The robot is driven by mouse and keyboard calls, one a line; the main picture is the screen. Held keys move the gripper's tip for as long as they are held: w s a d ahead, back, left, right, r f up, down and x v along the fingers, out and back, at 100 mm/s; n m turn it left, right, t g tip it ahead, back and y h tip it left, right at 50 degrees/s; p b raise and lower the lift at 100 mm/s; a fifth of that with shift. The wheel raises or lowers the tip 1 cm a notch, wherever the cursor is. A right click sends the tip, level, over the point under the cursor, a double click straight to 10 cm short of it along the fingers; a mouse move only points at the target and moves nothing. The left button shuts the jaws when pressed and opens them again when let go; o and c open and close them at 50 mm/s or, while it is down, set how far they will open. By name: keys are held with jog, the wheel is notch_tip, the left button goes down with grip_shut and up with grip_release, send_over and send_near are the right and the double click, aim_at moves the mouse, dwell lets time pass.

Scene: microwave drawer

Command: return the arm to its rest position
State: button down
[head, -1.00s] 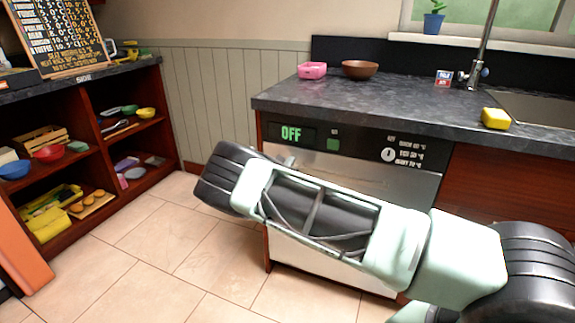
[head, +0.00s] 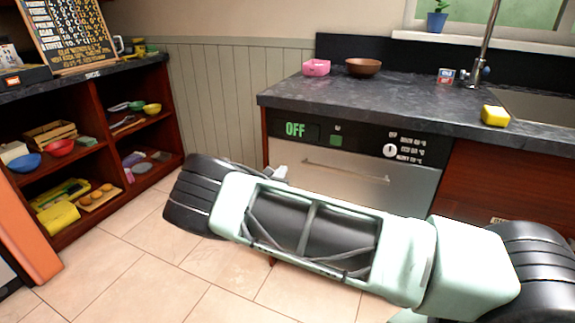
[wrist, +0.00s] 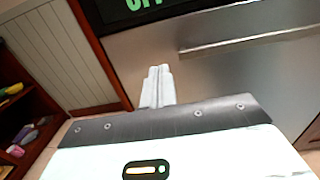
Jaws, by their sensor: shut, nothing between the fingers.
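My arm stretches across the lower right of the head view, in front of the appliance. My gripper (wrist: 158,85) shows in the wrist view with its two pale fingers together and nothing between them. In the head view only a small pale tip of the gripper (head: 280,172) shows past the arm. The steel appliance front (head: 340,175) with a green OFF display stands behind the arm, and its lower part is hidden. In the wrist view its handle bar (wrist: 245,40) is to the right of the fingers. I cannot tell the exact gap to the front.
A dark counter (head: 400,100) tops the appliance, with a pink container (head: 316,67), brown bowl (head: 363,67) and yellow sponge (head: 495,115). A shelf unit (head: 95,130) with bowls and food stands at the left. Tiled floor (head: 130,250) between them is clear.

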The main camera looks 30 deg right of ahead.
jog(key=s+a+r+m+g+y, duration=0.1)
jog(key=s+a+m+g+y, duration=0.15)
jog(key=s+m+g, duration=0.45)
jog(key=s+a+m+g+y, duration=0.2)
jog(key=s+a+m+g, duration=0.15)
jog(key=s, duration=0.75)
jog(key=s+a+r+m+y, duration=0.2)
jog(key=s+a+r+y, duration=0.3)
jog(key=s, duration=0.4)
jog(key=s+a+r+m+y, duration=0.25)
jog(key=s+a+r, duration=0.3)
jog(key=s, duration=0.45)
jog(key=s+a+r+m+y, duration=0.3)
jog(key=s+a+r, duration=0.25)
jog(key=s, duration=0.35)
notch_tip(320, 180, up, 14)
jog(key=p, duration=1.5)
jog(key=shift+a+g, duration=0.35)
jog(key=shift+g, duration=0.1)
jog(key=shift+s, duration=0.1)
